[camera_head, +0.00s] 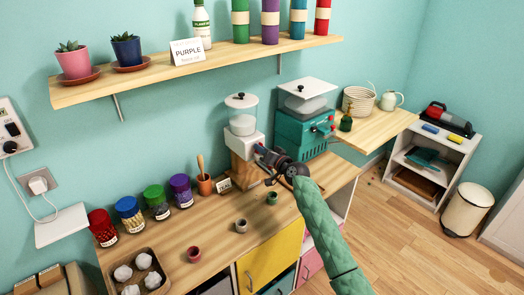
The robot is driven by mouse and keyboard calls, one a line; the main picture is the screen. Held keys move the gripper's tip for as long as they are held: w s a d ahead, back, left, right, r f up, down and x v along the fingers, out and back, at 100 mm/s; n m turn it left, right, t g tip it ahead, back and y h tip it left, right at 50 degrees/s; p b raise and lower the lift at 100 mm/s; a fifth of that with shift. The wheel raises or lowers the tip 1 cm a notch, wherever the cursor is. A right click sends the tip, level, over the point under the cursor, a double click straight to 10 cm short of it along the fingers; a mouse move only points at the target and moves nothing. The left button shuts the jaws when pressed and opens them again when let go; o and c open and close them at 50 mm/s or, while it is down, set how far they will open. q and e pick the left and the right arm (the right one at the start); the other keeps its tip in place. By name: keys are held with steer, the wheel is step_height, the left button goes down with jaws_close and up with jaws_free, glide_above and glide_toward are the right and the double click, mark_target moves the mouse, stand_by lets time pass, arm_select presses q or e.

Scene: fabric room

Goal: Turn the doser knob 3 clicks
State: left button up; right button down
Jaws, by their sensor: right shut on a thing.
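The doser (242,123) stands near the wall at the back of the wooden counter (215,228), with a clear lidded hopper over a white body and a wooden base. My right gripper (262,153) reaches in from the lower right, its green arm crossing the counter's right part. Its fingers are shut at the doser's front, where the knob sits. The gripper hides the knob, so its angle does not show. My left gripper is not in view.
A teal machine (290,132) with red knobs stands close right of the doser. Several lidded jars (155,203) line the back. Small cups (241,226) stand in front. A PURPLE sign (187,52) is on the shelf.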

steer(key=shift+r, duration=0.15)
steer(key=c, duration=1.6)
jaws_free()
steer(key=shift+o, duration=0.3)
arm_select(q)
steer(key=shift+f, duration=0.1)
arm_select(e)
steer(key=shift+d, duration=0.1)
